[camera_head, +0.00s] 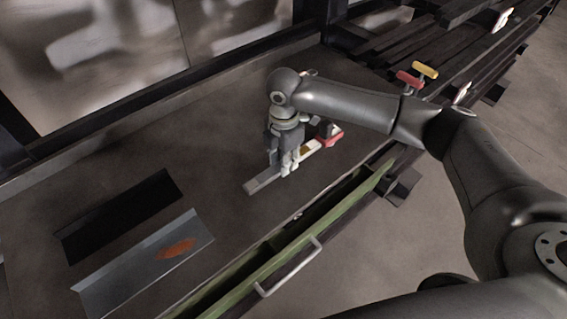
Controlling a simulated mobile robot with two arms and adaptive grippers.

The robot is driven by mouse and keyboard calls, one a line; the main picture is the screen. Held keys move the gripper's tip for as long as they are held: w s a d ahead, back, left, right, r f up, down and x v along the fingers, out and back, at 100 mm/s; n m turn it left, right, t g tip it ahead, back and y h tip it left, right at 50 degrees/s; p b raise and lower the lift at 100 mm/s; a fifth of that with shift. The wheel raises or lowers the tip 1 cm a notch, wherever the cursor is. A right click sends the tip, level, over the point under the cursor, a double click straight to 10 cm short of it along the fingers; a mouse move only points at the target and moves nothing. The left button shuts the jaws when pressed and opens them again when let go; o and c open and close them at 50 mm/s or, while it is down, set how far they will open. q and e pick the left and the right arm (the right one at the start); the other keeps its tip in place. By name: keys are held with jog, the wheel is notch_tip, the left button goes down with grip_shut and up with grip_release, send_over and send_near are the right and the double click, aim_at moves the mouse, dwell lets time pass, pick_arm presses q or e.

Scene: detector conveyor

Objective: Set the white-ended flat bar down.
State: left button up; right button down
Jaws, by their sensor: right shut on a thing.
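My right gripper (286,168) points down over the grey work surface and is shut on the white-ended flat bar (264,181). The bar runs from lower left to upper right through the jaws. Its grey end sticks out at the lower left, and a pale end with a yellowish patch shows at the upper right. The fingers hide its middle. The bar is at or just above the surface; I cannot tell whether it touches. My left gripper is not in view.
A red item (331,134) lies just right of the bar. A dark plate (120,215) and a grey plate with an orange-brown patch (143,264) lie at the lower left. A green-edged rail with a handle (290,268) borders the front. Surface between bar and plates is clear.

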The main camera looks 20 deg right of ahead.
notch_tip(320, 180, down, 2)
jog(key=shift+a, duration=0.1)
jog(key=c, duration=1.6)
grip_release()
jog(key=shift+f, duration=0.2)
jog(key=o, duration=0.4)
jog(key=shift+s, duration=0.1)
jog(key=shift+o, duration=0.2)
jog(key=shift+r, duration=0.1)
notch_tip(320, 180, up, 12)
jog(key=b, duration=0.1)
